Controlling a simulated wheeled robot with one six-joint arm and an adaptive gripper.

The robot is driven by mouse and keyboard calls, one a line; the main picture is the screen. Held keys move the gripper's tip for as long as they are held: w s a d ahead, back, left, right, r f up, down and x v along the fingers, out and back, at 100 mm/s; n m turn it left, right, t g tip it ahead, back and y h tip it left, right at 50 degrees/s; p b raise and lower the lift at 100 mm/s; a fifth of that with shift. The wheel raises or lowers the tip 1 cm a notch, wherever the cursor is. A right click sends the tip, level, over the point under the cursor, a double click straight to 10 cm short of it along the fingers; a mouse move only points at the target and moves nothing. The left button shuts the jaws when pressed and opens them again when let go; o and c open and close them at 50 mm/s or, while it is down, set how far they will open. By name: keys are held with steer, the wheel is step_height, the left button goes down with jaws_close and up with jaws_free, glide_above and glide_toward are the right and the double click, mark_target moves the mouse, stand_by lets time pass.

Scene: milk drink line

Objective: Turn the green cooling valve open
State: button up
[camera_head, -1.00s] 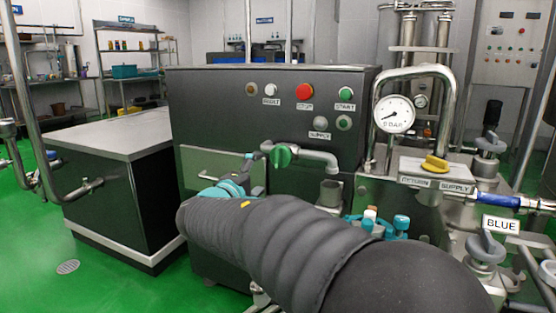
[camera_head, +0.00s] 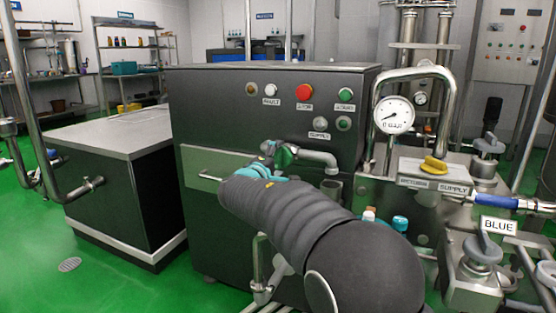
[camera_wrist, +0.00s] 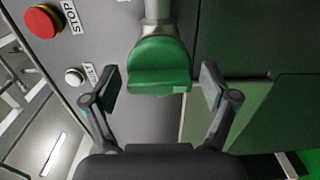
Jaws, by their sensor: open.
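The green cooling valve (camera_head: 288,156) sits on a metal pipe at the front of the dark cabinet, under the SUPPLY label. In the wrist view its green handle (camera_wrist: 160,68) is at the top middle, on a pale stem. My gripper (camera_wrist: 161,85) is open, with one finger on each side of the handle and a visible gap at both sides. In the head view my gripper (camera_head: 268,156) is at the valve's left side, partly hidden by my own arm.
The cabinet face carries a red STOP button (camera_head: 304,91) and a green START button (camera_head: 346,95) above the valve. A pressure gauge (camera_head: 394,115), a yellow knob (camera_head: 434,165) and a blue-handled pipe (camera_head: 503,201) are to the right. Green floor (camera_head: 110,285) is free at left.

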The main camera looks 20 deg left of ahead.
steer(key=c, duration=1)
steer(key=n, duration=0.3)
steer(key=shift+n, duration=0.4)
steer(key=n+p, duration=0.1)
steer(key=n, duration=0.3)
steer(key=shift+r+n, duration=0.15)
steer(key=shift+n, duration=0.15)
steer(key=n+p, duration=0.2)
steer(key=n, duration=0.2)
steer(key=shift+p, duration=0.35)
steer(key=shift+n+p, duration=1.1)
steer(key=shift+n, duration=1.6)
